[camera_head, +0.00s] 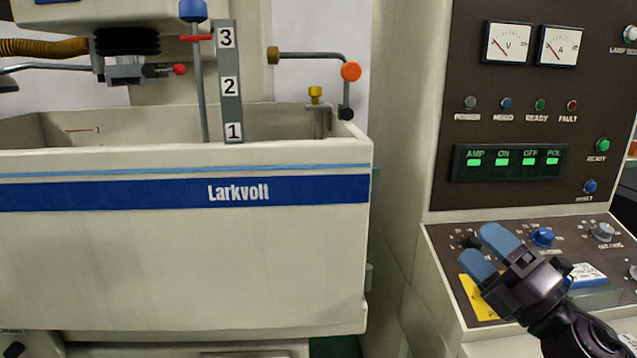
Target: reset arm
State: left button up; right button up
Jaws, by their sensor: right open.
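My right gripper (487,252) is at the lower right, in front of the sloped control desk (440,240). Its two blue-tipped fingers are apart and point up and left, with nothing between them. Behind it the fingers and wrist hide part of the desk, including part of a yellow label (483,305). I cannot tell whether the fingers touch the desk. My left gripper is not in view.
A dark upright panel (540,110) with two meters, lamps and a green-lit display stands above the desk. The desk carries a blue knob (541,237). A cream Larkvolt tank (180,265) fills the left, with a numbered upright scale (229,85).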

jog(key=s+d+f+m+g+h, duration=0.2)
jog(key=s+d+f+m+h, duration=0.1)
jog(key=f+m+h, duration=0.3)
jog(key=s+d+f+m+g+h, duration=0.1)
jog(key=s+d+f+m+h, duration=0.1)
jog(key=f+m+h, duration=0.45)
jog(key=s+d+f+m+g+h, duration=0.2)
jog(key=s+d+f+m+h, duration=0.1)
jog(key=f+m, duration=0.55)
jog(key=s+a+f+m+g+y, duration=0.1)
jog(key=s+a+f+m+g, duration=0.15)
jog(key=s+f+g, duration=0.55)
jog(key=s+a+f+m+g+y, duration=0.1)
jog(key=s+a+f+m+g, duration=0.2)
jog(key=s, duration=0.9)
pick_arm(q)
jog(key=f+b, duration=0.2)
jog(key=b, duration=0.1)
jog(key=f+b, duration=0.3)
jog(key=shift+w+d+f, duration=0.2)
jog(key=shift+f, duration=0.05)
pick_arm(e)
jog(key=w+f+t, duration=0.4)
jog(key=f, duration=0.4)
jog(key=w+f+t, duration=0.4)
jog(key=f, duration=0.5)
jog(key=shift+d+y, duration=0.3)
jog(key=shift+y, duration=0.05)
